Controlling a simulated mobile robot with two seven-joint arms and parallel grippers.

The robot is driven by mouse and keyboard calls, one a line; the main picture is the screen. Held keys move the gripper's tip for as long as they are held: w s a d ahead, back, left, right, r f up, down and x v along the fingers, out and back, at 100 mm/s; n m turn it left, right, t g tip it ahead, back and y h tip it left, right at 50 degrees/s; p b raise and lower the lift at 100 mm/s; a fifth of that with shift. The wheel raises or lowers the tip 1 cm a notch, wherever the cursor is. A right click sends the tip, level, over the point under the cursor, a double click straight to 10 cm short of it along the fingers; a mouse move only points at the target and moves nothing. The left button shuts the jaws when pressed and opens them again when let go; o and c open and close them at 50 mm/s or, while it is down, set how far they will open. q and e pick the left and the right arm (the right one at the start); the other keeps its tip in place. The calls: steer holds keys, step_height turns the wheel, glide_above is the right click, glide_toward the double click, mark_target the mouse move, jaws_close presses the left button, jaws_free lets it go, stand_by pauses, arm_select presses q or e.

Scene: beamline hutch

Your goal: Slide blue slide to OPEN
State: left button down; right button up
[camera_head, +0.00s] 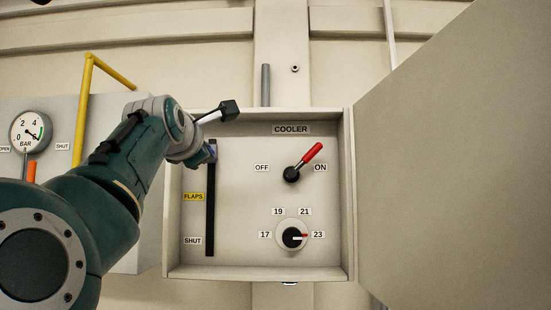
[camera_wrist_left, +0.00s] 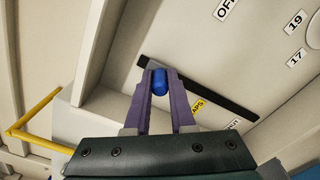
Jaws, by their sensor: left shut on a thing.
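The blue slide (camera_wrist_left: 160,84) sits between the purple fingers of my left gripper (camera_wrist_left: 159,80) in the left wrist view, and the gripper is shut on it. The slide is at the end of the black slot (camera_wrist_left: 210,91) away from the SHUT label. In the head view the slot (camera_head: 210,220) runs upright on the cooler panel, with the FLAPS label (camera_head: 194,197) and the SHUT label (camera_head: 193,241) beside it. My left gripper (camera_head: 209,153) is at its top end. No OPEN label shows by this slot; my arm covers that area. My right gripper is not in view.
The cooler box (camera_head: 255,272) has raised side walls, and its large door (camera_head: 460,160) stands open at the right. A red-handled switch (camera_head: 304,161) points to ON. A temperature dial (camera_head: 292,237) is below. A yellow pipe (camera_head: 82,115) and a pressure gauge (camera_head: 31,131) are at the left.

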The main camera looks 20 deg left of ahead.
arm_select(q)
steer(key=c, duration=0.8)
jaws_free()
steer(key=shift+o, duration=0.2)
steer(key=shift+s+f+b, duration=0.1)
steer(key=shift+s+b, duration=0.1)
steer(key=shift+b, duration=0.1)
steer(key=b+v, duration=0.7)
steer(key=v, duration=0.2)
steer(key=shift+s, duration=0.25)
